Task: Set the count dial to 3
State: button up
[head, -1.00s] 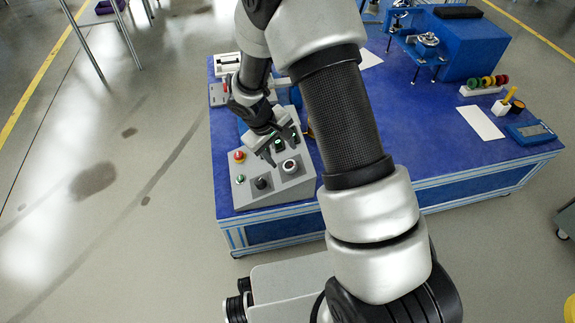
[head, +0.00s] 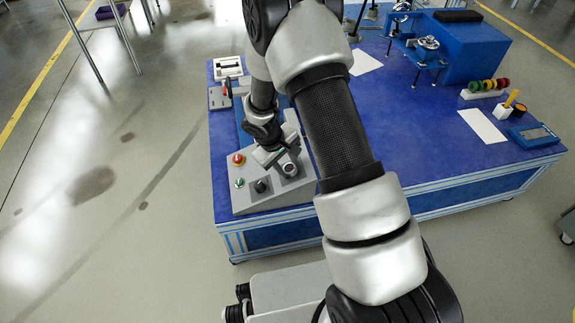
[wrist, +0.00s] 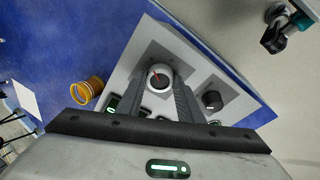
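The control panel (head: 275,200) is a grey sloped box at the near left of the blue bench. The dial, a round knob with a pale top and a red pointer line (wrist: 160,77), sits on a darker square plate in the wrist view. I cannot read any numbers around it. My gripper (wrist: 160,85) is over the panel with one finger on each side of this dial, and the fingers look apart. It also shows in the head view (head: 280,163), where it covers much of the dial.
A black knob (wrist: 212,100) is beside the dial. A red button (head: 238,159) and a green button (head: 239,183) are at the panel's left. An orange cylinder (wrist: 87,91) stands beside the panel.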

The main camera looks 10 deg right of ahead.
jog(key=shift+c, duration=1)
jog(key=shift+r+n+p, duration=0.1)
jog(key=shift+n+p, duration=0.2)
jog(key=shift+p, duration=0.1)
jog(key=shift+d+r+n+y+p, duration=0.15)
jog(key=shift+n+y+p, duration=0.15)
jog(key=shift+n+p, duration=0.65)
jog(key=n+p, duration=0.2)
jog(key=shift+n+g, duration=0.3)
jog(key=shift+n, duration=0.05)
jog(key=n+p, duration=0.2)
jog(key=n, duration=0.1)
jog(key=shift+w+g+p, duration=0.1)
jog(key=shift+g+p, duration=0.2)
jog(key=shift+p, duration=0.1)
jog(key=shift+w+n+y+p, duration=0.1)
jog(key=shift+n+y+p, duration=0.2)
jog(key=shift+n+p, duration=0.85)
jog(key=shift+f+n+b, duration=0.2)
jog(key=shift+n+b, duration=0.2)
jog(key=shift+n, duration=0.15)
